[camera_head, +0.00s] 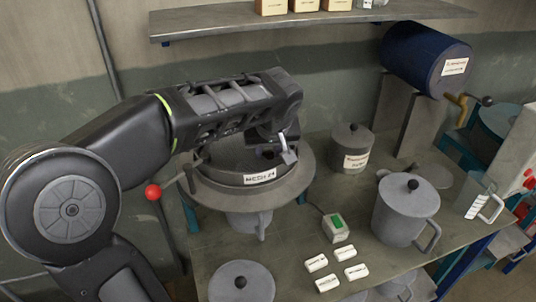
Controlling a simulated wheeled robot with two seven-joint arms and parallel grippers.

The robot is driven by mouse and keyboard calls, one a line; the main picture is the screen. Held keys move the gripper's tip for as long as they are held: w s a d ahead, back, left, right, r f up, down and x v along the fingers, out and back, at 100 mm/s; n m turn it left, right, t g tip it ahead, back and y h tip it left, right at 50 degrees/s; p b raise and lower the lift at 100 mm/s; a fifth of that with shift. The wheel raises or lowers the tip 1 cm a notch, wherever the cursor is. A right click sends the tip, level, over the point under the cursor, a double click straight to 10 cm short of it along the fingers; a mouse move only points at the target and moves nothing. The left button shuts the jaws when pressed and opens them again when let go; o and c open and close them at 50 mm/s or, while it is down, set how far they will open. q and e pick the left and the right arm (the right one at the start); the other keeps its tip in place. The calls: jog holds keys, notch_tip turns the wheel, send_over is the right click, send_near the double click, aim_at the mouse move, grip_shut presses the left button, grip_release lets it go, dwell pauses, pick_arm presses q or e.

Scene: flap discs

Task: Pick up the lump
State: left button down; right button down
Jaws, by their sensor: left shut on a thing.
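My left arm comes in from the left and reaches over a round dark sieve (222,172) labelled "MESH 24". My left gripper (284,150) points down at the right part of the sieve, low over its opening. It is shut on a small dark lump (267,154), which is mostly hidden by the fingers and the arm. I cannot tell whether the lump still touches the sieve's mesh. My right gripper is not in view.
Right of the sieve stand a lidded, labelled canister (352,150) and a large lidded jug (404,212). A small box with a green screen (336,229) and several white tags (327,283) lie in front. A blue drum (425,60) is at back right. A shelf (330,22) overhangs.

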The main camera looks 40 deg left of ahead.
pick_arm(q)
jog(key=shift+r, duration=0.1)
dwell(0.3)
jog(key=shift+r, duration=0.8)
notch_tip(320, 180, up, 11)
notch_tip(320, 180, up, 5)
jog(key=p, duration=0.4)
send_over(268, 155)
jog(key=shift+r, duration=0.15)
